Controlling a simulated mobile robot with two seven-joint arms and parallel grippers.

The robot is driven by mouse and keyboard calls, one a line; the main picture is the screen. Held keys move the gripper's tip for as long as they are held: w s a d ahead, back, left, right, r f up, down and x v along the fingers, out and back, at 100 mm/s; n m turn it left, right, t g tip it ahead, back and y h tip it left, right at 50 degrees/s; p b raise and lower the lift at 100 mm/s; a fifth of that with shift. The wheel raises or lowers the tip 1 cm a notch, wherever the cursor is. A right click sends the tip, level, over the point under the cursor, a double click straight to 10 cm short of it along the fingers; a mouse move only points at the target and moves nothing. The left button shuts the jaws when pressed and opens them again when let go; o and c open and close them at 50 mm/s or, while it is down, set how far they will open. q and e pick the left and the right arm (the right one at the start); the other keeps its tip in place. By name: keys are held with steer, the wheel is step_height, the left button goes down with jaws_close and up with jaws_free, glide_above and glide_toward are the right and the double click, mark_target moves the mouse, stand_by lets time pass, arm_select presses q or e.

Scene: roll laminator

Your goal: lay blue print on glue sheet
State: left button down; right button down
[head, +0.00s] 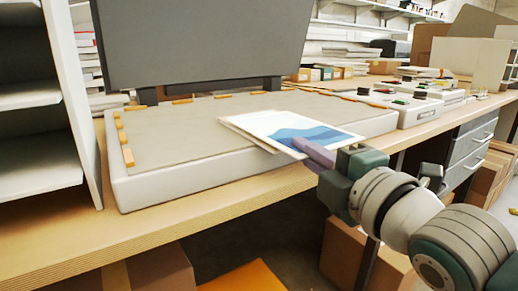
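The blue print (290,130), a white-bordered sheet with blue wave shapes, is at the front right of the grey bed. A cream sheet (244,133), which looks like the glue sheet, shows along its left edge, mostly hidden beneath it. I cannot tell whether the two touch. My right gripper (303,147) comes in from the lower right, its mauve fingers overlapping the print's front edge. I see no clear gap between the fingers and cannot tell whether they pinch the print. My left gripper is out of view.
The pale bed (180,178) stands on a wooden table (90,235), with orange strips (127,156) along its edges. A large dark panel (200,45) rises behind. White shelving (45,110) stands at the left. Small devices (415,100) sit at the right. The bed's left part is bare.

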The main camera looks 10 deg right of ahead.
steer(key=shift+f, duration=0.1)
steer(key=c, duration=1.5)
jaws_free()
steer(key=shift+c, duration=0.2)
steer(key=o, duration=0.5)
steer(key=shift+o, duration=0.2)
steer(key=shift+s, duration=0.1)
steer(key=p+v, duration=0.1)
steer(key=v, duration=0.8)
steer(key=shift+s, duration=0.4)
